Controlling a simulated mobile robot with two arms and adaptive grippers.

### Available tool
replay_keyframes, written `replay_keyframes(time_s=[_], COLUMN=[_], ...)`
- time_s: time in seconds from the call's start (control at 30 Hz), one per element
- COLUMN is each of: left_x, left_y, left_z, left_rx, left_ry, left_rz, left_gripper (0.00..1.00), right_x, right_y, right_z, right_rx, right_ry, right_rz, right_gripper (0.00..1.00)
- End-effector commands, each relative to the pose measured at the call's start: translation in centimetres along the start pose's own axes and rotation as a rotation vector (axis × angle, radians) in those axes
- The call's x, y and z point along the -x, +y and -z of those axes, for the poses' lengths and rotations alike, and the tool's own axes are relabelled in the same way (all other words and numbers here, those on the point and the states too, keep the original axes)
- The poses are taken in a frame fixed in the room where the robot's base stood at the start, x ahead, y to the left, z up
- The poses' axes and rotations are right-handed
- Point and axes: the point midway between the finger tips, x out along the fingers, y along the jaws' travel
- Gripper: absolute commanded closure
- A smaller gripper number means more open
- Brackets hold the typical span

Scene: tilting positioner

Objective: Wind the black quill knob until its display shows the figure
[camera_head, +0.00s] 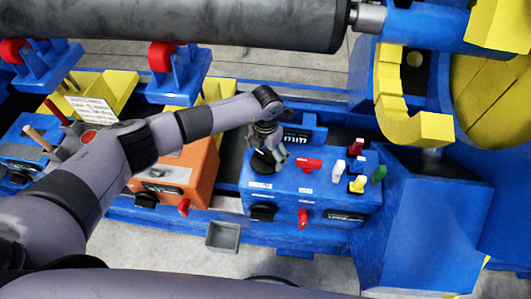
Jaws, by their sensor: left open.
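A blue control box (315,188) stands in the middle of the view. A round black knob (260,165) sits on the left of its top face, and I take it for the quill knob. A dark display with light figures (296,136) stands at the back of the box; the figures are too small to read surely. My left gripper (270,158) is open and points down over the black knob, with its fingers close to it. It partly hides the knob, and I cannot tell whether they touch. My right gripper is not in view.
Red (308,164), white (338,168), yellow (358,184) and green (379,173) handles stand on the box. Another black knob (262,212) is on its front. An orange box (187,175) is at left. A large dark roller (210,20) spans the top.

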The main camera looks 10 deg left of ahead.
Motion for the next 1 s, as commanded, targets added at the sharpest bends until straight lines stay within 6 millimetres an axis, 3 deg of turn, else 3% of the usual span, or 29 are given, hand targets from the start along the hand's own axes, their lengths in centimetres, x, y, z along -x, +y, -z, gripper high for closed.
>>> replay_keyframes(time_s=[0.4,1.0], left_x=[-0.85,-0.8], left_y=[0.01,0.02], left_z=[0.03,0.02], left_rx=[-0.001,0.0], left_ry=[0.0,0.0], left_rz=[0.0,0.0], left_gripper=[0.14,0.54], right_x=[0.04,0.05], right_y=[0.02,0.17], right_z=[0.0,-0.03], right_rx=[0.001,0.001], right_ry=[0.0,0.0], right_rz=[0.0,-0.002], right_gripper=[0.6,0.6])
